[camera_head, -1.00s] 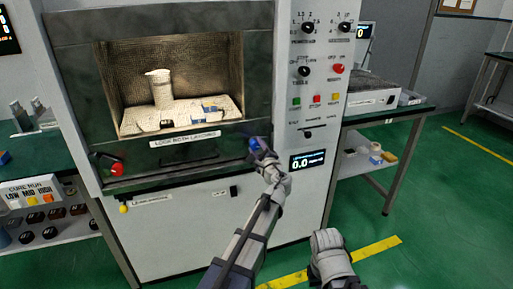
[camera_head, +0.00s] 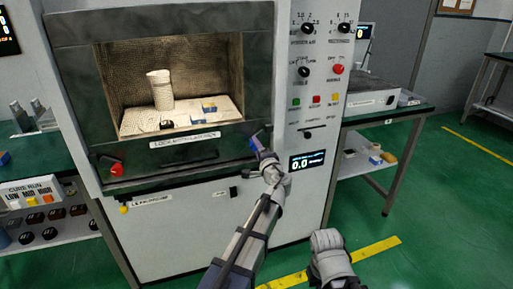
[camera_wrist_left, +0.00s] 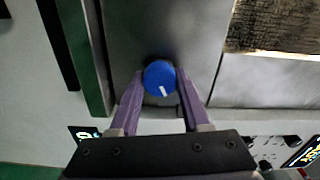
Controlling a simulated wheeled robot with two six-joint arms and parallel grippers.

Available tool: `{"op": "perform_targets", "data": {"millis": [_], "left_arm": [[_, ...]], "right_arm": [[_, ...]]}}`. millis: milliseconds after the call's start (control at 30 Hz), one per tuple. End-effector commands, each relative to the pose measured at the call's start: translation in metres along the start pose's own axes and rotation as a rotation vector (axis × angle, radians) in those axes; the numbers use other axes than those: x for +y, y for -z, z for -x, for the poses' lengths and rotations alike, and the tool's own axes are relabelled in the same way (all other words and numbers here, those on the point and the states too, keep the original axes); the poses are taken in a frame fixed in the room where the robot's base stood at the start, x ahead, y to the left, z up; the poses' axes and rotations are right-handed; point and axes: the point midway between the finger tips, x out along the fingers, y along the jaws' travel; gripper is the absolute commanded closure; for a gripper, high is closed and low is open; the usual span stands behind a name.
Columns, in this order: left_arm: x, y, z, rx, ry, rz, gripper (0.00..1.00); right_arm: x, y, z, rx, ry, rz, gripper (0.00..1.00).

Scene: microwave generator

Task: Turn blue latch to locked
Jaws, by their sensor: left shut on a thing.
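The blue latch (camera_wrist_left: 159,78) is a round knob with a white pointer line, on the grey metal frame of the microwave generator. In the left wrist view its line points down and slightly right. In the head view only a bit of blue (camera_head: 255,141) shows at the lower right of the chamber opening. My left gripper (camera_wrist_left: 160,92) is shut on the latch, one purple finger at each side. It also shows in the head view (camera_head: 261,152). My right gripper (camera_head: 327,240) hangs low in front of the machine; its fingers cannot be made out.
The chamber holds a pale cylinder (camera_head: 161,90) on a light tray (camera_head: 188,126). A red knob (camera_head: 117,170) sits at the frame's lower left. A control panel (camera_head: 322,75) and small display (camera_head: 307,160) are to the right. A green-topped table (camera_head: 408,112) stands farther right.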

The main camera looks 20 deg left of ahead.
Motion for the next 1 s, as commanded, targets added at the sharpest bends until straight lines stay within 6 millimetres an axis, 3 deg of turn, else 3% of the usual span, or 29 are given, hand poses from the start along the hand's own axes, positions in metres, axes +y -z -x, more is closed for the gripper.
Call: {"op": "perform_targets", "data": {"millis": [633,667,900,1000], "left_arm": [[-0.0002,-0.0033,-0.0018,-0.008,0.000,0.038,1.00],[-0.0002,-0.0034,-0.0018,-0.008,0.000,0.038,0.50],[-0.0003,-0.0024,-0.0018,-0.006,0.001,0.037,0.23],[-0.0003,-0.0018,-0.0018,-0.005,0.001,0.037,0.23]], "right_arm": [[0.0000,0.0000,-0.0001,0.000,0.000,0.000,1.00],[0.0000,0.0000,-0.0001,0.000,0.000,0.000,1.00],[0.0000,0.0000,0.0000,0.000,0.000,0.000,1.00],[0.0000,0.0000,0.0001,0.000,0.000,0.000,1.00]]}}
